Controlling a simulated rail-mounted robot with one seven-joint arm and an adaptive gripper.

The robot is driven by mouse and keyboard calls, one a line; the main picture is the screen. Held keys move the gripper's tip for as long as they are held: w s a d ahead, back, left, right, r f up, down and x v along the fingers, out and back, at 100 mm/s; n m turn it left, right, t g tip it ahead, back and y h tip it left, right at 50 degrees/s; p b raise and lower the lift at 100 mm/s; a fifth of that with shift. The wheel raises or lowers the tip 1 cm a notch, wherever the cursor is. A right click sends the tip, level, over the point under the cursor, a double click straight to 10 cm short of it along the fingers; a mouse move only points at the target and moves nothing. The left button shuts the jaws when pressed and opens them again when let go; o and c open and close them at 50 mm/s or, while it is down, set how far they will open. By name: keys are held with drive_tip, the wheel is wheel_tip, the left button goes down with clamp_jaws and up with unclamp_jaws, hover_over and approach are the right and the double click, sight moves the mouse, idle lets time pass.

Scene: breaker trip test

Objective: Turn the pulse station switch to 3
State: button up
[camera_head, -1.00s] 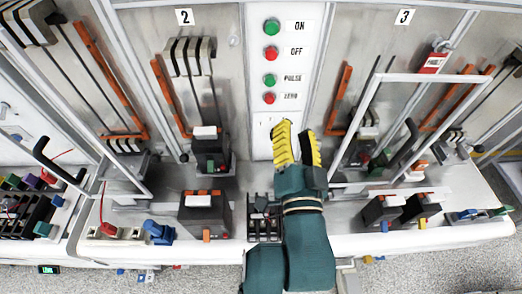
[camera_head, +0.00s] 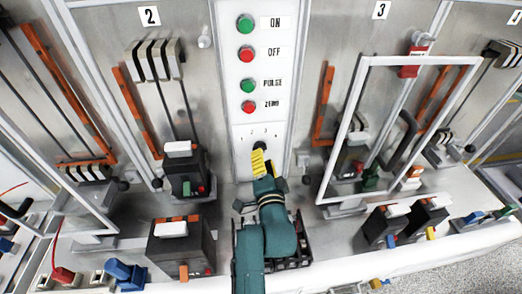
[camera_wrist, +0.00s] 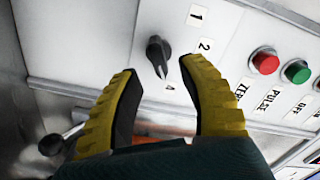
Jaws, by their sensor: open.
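The pulse station switch is a black rotary knob (camera_wrist: 157,55) on a white panel (camera_head: 240,145), seen in the wrist view just beyond and between my fingertips. Labels 1 (camera_wrist: 198,14) and 2 (camera_wrist: 205,45) show beside it, with another label, apparently 4, below it (camera_wrist: 170,87). Label 3 is not clear, close to or behind the right finger. My gripper (camera_wrist: 157,80) is open, its yellow fingers apart and nothing between them. In the head view my gripper (camera_head: 259,162) is at the panel's lower part and hides most of the switch.
Green and red buttons (camera_head: 246,54) labelled ON, OFF, PULSE and ZERO run up the panel above the switch. Bays 2 (camera_head: 149,16) and 3 (camera_head: 381,10) flank it. Black breaker blocks (camera_head: 182,245) stand on the ledge. A white-framed door (camera_head: 352,130) is on the right.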

sight(261, 147)
drive_tip(key=shift+w+a+b, duration=0.15)
drive_tip(key=shift+w, duration=1)
drive_tip(key=shift+w+a+b, duration=0.15)
drive_tip(key=shift+w, duration=0.95)
drive_tip(key=shift+c, duration=0.2)
drive_tip(key=shift+s, duration=0.1)
clamp_jaws()
